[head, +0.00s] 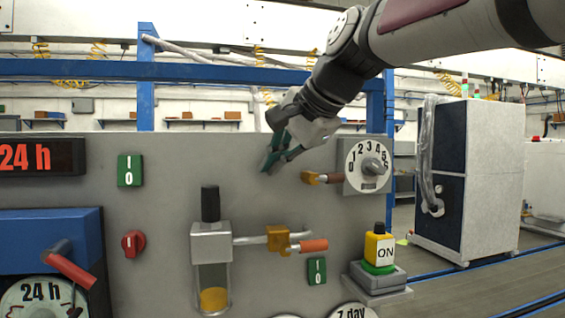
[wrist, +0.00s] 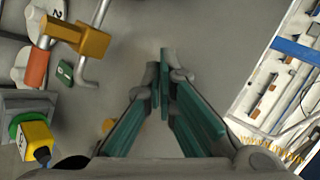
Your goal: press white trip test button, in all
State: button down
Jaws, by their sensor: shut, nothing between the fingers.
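I cannot make out a plain white trip test button in either view. The grey panel (head: 160,160) carries green I/O switches at upper left (head: 130,170) and lower right (head: 317,271). A yellow block with a white ON face (head: 385,252) sits on a grey base at the lower right. It also shows at the left of the wrist view (wrist: 34,138). My gripper (head: 270,165) is shut and empty, near the panel's upper middle, left of the numbered dial (head: 367,167). In the wrist view its green fingers (wrist: 162,85) meet in front of bare grey panel.
A red rotary knob (head: 133,243), a glass cylinder with a black top (head: 211,250) and an orange-ended pipe handle (head: 313,245) stick out from the panel. An orange-brown lever (head: 318,178) lies just right of my gripper. A blue box with a red handle (head: 68,269) is at lower left.

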jog(key=shift+w+a+p, duration=0.15)
jog(key=shift+w+p, duration=0.15)
jog(key=shift+w, duration=0.3)
dwell(0.9)
jog(key=shift+s, duration=0.15)
jog(key=shift+s+d, duration=0.25)
jog(key=shift+s, duration=0.45)
jog(key=s, duration=0.2)
jog(key=s+d+p, duration=0.1)
jog(key=s, duration=0.1)
jog(key=shift+s+d, duration=0.15)
jog(key=shift+s, duration=0.25)
jog(key=shift+d, duration=0.1)
dwell(0.5)
